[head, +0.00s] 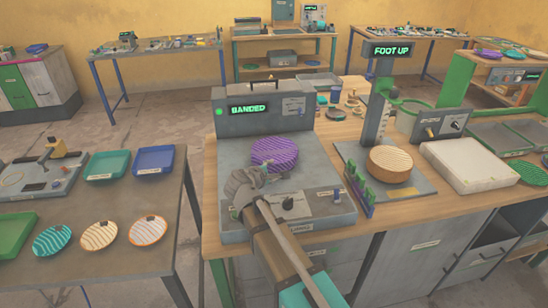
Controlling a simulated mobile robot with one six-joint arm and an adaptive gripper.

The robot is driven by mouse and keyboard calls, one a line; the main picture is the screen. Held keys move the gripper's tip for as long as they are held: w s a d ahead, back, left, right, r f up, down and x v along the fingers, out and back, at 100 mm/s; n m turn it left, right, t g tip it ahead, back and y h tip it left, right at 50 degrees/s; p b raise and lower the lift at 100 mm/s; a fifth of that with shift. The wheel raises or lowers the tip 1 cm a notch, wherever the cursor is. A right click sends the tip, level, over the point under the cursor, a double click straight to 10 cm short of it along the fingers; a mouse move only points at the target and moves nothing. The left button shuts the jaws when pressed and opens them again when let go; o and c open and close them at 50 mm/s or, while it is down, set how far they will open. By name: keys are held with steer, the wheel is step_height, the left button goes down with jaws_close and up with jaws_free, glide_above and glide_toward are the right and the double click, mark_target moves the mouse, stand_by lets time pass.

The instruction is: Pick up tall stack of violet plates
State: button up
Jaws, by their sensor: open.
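The stack of violet striped plates (275,150) sits on the grey bed of the machine whose display reads "BANDED" (252,110). Its top and part of its side show; its lower front is partly hidden by my gripper, so its full height is hard to tell. My gripper (250,179) is open, at the near left side of the stack. I cannot tell whether the fingers touch the plates.
A press reading "FOOT UP" (391,50) stands to the right with a tan striped stack (389,163). Green upright pieces (358,186) stand between the machines. A pale block (470,164) lies further right. Loose plates (98,235) and trays (154,160) lie on the left table.

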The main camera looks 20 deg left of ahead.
mark_target(278, 167)
steer(key=shift+w, duration=0.1)
steer(key=shift+b+x, duration=0.95)
steer(key=shift+x, duration=1.6)
steer(key=shift+d+r, duration=0.1)
steer(key=shift+d, duration=0.05)
steer(key=shift+c, duration=0.2)
jaws_close()
